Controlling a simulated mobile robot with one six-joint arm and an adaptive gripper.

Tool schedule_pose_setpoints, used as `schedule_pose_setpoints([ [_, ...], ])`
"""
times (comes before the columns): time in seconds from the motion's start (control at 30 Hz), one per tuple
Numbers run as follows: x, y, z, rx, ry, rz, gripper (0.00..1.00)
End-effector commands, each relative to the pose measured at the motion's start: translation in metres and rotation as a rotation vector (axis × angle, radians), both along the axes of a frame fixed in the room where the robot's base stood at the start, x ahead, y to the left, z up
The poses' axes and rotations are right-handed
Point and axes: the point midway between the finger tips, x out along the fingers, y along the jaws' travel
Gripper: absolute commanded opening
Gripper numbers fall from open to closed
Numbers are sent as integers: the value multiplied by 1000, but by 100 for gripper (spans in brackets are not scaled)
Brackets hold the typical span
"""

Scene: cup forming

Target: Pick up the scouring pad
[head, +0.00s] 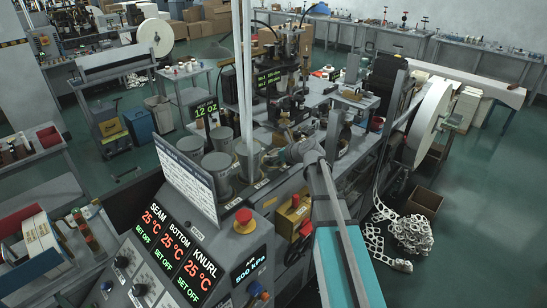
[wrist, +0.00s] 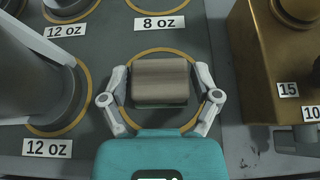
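The scouring pad (wrist: 160,80) is a brownish-grey block with a thin green lower edge. In the wrist view it sits inside the yellow ring of the 8 oz spot (wrist: 168,23) on a dark grey surface. My gripper (wrist: 161,88) is above it, with one pale finger on its left and one on its right. The fingers look open, with narrow gaps beside the pad. In the head view my gripper (head: 290,153) reaches down at the machine bench, and I cannot make out the pad there.
Grey cylinders stand left of my gripper in the head view, the nearest one (head: 248,160) close by. A 12 oz cylinder (wrist: 30,80) is at left in the wrist view. A brass-coloured block (wrist: 270,75) stands close on the right.

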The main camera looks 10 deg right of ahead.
Motion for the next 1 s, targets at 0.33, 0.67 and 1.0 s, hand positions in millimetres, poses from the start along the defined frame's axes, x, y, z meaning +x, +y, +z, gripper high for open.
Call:
schedule_pose_setpoints([
  [0.33, 0, 0, 0, 0, 0, 1, 18],
  [0.67, 0, 1, 3, 0, 0, 1, 18],
  [1.0, 0, 1, 23, 0, 0, 1, 18],
])
